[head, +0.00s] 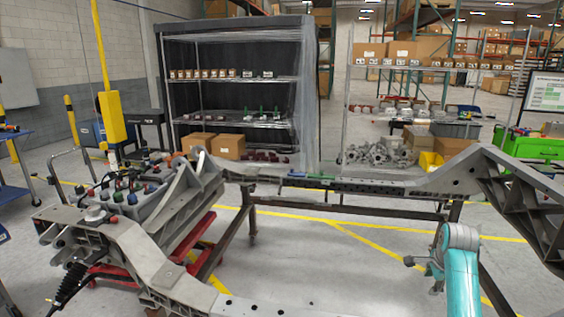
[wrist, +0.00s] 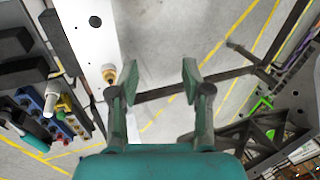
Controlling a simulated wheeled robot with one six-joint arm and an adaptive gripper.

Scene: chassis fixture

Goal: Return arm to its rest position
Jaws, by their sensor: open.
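My gripper (wrist: 157,78) is open in the wrist view, with its two fingers spread and nothing between them. Floor with yellow lines and a dark bar show beyond the gap. The left finger is close beside a pale chassis rail (wrist: 90,35) in the picture, near a brass-coloured fitting (wrist: 109,73); I cannot tell whether they touch. In the head view my teal and white arm (head: 458,270) stands at the lower right, near the right part of the grey chassis frame (head: 390,188). My gripper's fingers cannot be made out there.
A bracket assembly (head: 180,200) sits at the left of the frame over a red stand (head: 195,238). Shelving (head: 240,80) with boxes stands behind. A green bin (head: 528,147) is at the right. Coloured parts (wrist: 50,112) lie left in the wrist view. The floor inside the frame is clear.

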